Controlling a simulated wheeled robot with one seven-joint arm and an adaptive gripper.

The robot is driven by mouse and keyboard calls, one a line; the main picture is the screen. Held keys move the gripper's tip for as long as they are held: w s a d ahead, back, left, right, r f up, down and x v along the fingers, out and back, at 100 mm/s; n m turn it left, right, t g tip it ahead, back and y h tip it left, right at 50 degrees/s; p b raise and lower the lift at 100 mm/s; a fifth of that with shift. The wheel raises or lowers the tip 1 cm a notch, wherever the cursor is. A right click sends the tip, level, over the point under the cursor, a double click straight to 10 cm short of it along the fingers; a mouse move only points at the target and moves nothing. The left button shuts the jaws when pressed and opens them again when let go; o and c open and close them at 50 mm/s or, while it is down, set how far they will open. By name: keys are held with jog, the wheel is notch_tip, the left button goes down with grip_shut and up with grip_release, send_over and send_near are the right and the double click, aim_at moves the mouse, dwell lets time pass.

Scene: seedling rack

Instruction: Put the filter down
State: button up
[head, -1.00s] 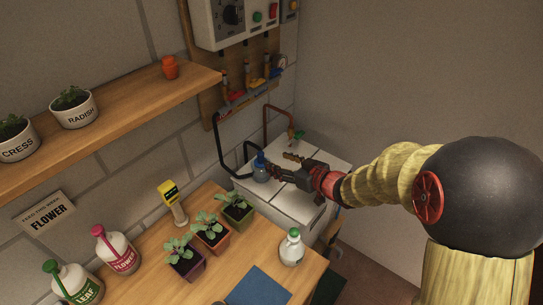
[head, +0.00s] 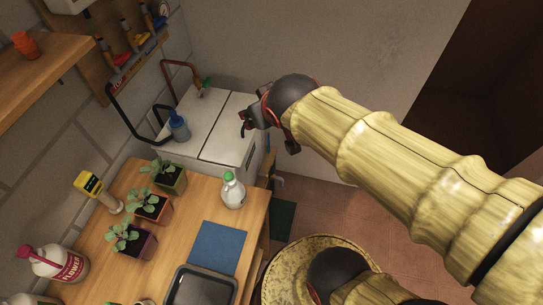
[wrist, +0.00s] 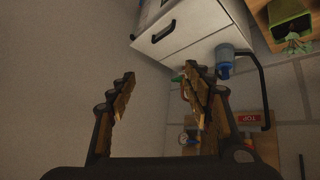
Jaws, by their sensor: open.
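The filter, a blue-capped canister with a grey-blue body (head: 179,128), stands upright on the left part of the white tank's lid (head: 228,131), by the end of a black pipe. I cannot tell whether it touches the pipe. In the wrist view the blue filter (wrist: 224,64) shows sideways, beyond the right finger. My gripper (head: 246,123) is to the right of the filter, apart from it, above the tank's right side. In the wrist view my gripper's fingers (wrist: 160,77) are spread with nothing between them.
A wooden bench (head: 187,224) at front holds potted seedlings (head: 150,205), a green-capped bottle (head: 233,191), a blue mat (head: 217,246) and a dark tray (head: 200,288). The lid's right part is bare.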

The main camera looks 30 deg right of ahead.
jog(key=s+a+g+y, duration=0.1)
jog(key=s+a, duration=0.1)
jog(key=s, duration=0.4)
jog(key=s+a+g, duration=0.1)
jog(key=s+a, duration=0.1)
jog(key=s, duration=0.4)
jog(key=shift+s+a+f+g+y, duration=0.3)
jog(key=shift+s+f+g+y, duration=0.05)
jog(key=shift+f+g+y, duration=0.05)
jog(key=shift+o, duration=0.4)
